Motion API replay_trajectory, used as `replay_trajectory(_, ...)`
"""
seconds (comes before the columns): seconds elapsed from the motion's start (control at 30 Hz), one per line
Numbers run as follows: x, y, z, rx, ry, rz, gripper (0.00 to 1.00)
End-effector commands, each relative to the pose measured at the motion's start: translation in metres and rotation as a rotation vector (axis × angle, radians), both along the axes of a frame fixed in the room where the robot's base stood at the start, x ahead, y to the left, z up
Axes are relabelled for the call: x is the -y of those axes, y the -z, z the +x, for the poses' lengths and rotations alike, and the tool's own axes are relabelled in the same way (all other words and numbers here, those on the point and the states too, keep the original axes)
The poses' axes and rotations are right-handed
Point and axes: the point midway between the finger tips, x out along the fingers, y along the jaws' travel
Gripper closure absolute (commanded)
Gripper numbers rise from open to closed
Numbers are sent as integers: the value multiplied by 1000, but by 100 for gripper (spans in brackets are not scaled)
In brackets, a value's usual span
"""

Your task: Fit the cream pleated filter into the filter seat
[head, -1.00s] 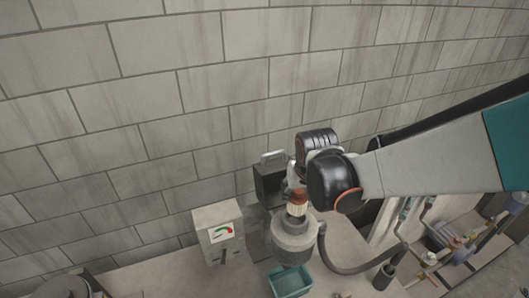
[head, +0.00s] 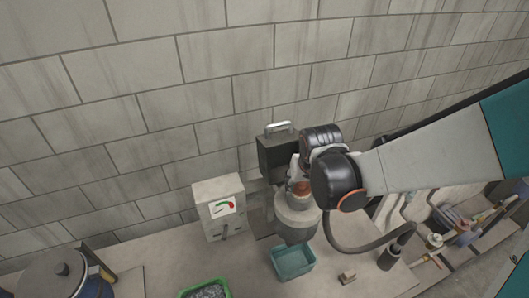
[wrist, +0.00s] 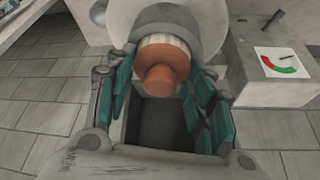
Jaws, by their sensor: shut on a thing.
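The cream pleated filter (wrist: 168,43) has an orange end cap with a knob. My gripper (wrist: 160,72) is shut on it, with teal finger pads on both sides of the cap. In the head view the filter (head: 299,198) is upright beneath my gripper (head: 299,178), at the top of the grey cylindrical housing with the filter seat (head: 296,226). The wrist view shows the housing's pale round rim (wrist: 205,22) behind the filter. The filter's lower end is hidden, so I cannot tell how deep it sits.
A box with a gauge (head: 220,207) stands left of the housing. A dark case (head: 277,153) is behind it. A teal bin (head: 293,262) is in front, and a green tray (head: 205,288) is at front left. A dark hose (head: 350,243) curves to the right.

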Motion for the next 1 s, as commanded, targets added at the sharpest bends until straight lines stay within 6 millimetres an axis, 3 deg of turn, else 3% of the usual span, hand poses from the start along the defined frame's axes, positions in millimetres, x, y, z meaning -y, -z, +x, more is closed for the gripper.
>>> replay_trajectory(0.37, 0, 13, -3, -5, -1, -1, 75)
replay_trajectory(0.53, -1, 15, -4, -6, -2, 0, 84)
replay_trajectory(0.57, -1, 15, -4, -6, -2, 0, 40)
replay_trajectory(0.6, -1, 15, -4, -7, -2, 0, 31)
replay_trajectory(1.0, -1, 12, -3, -3, -3, 0, 31)
